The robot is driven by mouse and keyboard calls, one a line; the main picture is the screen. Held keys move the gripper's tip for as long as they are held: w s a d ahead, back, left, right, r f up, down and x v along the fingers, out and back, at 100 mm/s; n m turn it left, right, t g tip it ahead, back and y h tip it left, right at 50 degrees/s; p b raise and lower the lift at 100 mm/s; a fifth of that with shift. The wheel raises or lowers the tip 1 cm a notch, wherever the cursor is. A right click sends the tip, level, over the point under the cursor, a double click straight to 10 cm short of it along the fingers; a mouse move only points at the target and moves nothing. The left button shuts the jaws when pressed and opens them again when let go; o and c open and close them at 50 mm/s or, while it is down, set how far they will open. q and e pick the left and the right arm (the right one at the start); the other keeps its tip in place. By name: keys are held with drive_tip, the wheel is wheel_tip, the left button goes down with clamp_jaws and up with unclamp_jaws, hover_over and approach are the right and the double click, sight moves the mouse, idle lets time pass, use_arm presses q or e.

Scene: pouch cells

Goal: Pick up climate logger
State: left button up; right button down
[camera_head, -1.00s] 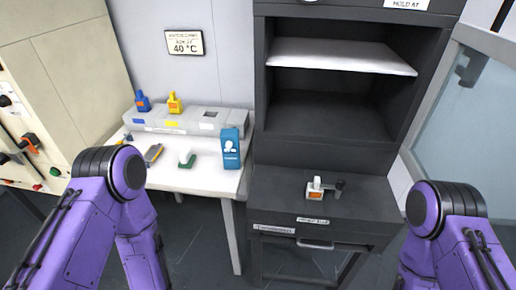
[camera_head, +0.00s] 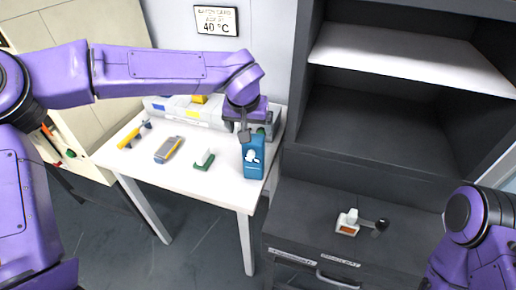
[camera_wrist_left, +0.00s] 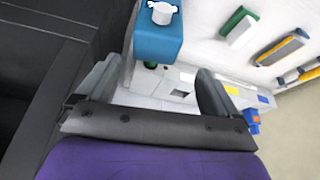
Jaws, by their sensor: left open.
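No label in view names the climate logger, so I cannot tell for certain which object it is. A grey handheld device with yellow edges (camera_head: 168,149) lies on the white table; it may be the logger. My left gripper (camera_head: 256,131) is open at the top of a standing blue box with a white figure on it (camera_head: 254,158). In the left wrist view the blue box (camera_wrist_left: 158,40) is beyond the open fingers (camera_wrist_left: 155,85), and a small green part (camera_wrist_left: 150,65) shows beside it. My right gripper is out of view; only its arm shows at lower right.
The white table (camera_head: 222,190) also holds a small green-and-white item (camera_head: 204,160) and a yellow tool (camera_head: 131,137). A grey bin (camera_head: 165,112) stands at the back. A white-and-orange item (camera_head: 347,222) sits on the dark cabinet (camera_head: 310,205). The shelf above (camera_head: 400,60) is empty.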

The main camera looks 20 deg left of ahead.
sight(254, 146)
use_arm(q)
drive_tip(key=f, duration=0.2)
drive_tip(key=shift+s+f, duration=0.2)
drive_tip(key=shift+f, duration=0.4)
drive_tip(key=x, duration=0.4)
drive_tip(key=d+x, duration=0.1)
drive_tip(key=x, duration=0.1)
drive_tip(key=shift+w, duration=0.1)
drive_tip(key=shift+a, duration=0.1)
drive_tip(key=shift+s+r, duration=0.1)
drive_tip(key=shift+s, duration=0.1)
drive_tip(key=shift+c, duration=0.3)
drive_tip(key=shift+w, duration=0.1)
drive_tip(key=c, duration=1.1)
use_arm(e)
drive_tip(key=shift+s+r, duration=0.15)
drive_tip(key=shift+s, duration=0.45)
